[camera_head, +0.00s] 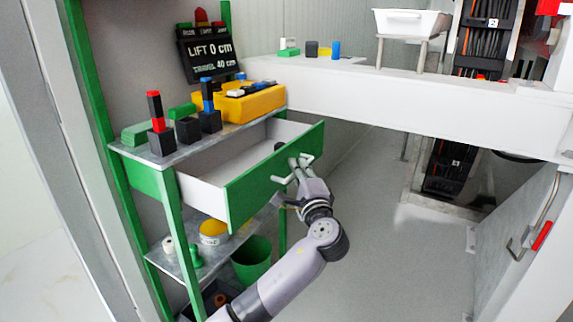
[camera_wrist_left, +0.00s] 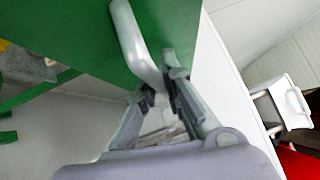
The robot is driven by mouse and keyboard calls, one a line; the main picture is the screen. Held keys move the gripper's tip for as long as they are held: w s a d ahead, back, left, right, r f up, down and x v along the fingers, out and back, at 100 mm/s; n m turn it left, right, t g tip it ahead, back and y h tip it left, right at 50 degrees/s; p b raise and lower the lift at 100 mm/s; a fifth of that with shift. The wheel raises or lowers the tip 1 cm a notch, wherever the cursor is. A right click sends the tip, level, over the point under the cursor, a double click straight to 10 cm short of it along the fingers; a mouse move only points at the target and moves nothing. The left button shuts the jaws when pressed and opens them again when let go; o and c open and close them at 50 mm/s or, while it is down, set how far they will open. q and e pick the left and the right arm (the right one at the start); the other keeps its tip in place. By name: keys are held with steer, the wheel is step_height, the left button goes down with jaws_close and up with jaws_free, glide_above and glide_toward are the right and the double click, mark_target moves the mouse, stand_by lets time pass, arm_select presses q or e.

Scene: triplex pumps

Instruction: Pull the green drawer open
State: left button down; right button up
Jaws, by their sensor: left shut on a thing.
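The green drawer (camera_head: 268,178) stands well out from the green-framed workbench, its white inside showing. A light grey bar handle (camera_head: 285,179) is on the drawer's front face. My left gripper (camera_head: 296,177) is at the handle, its fingers shut on it. In the left wrist view the handle (camera_wrist_left: 132,40) runs down between the fingertips (camera_wrist_left: 163,88) in front of the green drawer front (camera_wrist_left: 75,35). My right gripper is in neither view.
The bench top (camera_head: 235,128) holds a yellow case (camera_head: 250,103), black blocks and a display (camera_head: 208,55). A lower shelf (camera_head: 190,262) and a green bin (camera_head: 252,262) are below the drawer. Grey floor (camera_head: 385,240) is clear to the right.

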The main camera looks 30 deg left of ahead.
arm_select(q)
steer(key=shift+f, duration=0.1)
steer(key=c, duration=1.7)
jaws_free()
steer(key=v, duration=1.2)
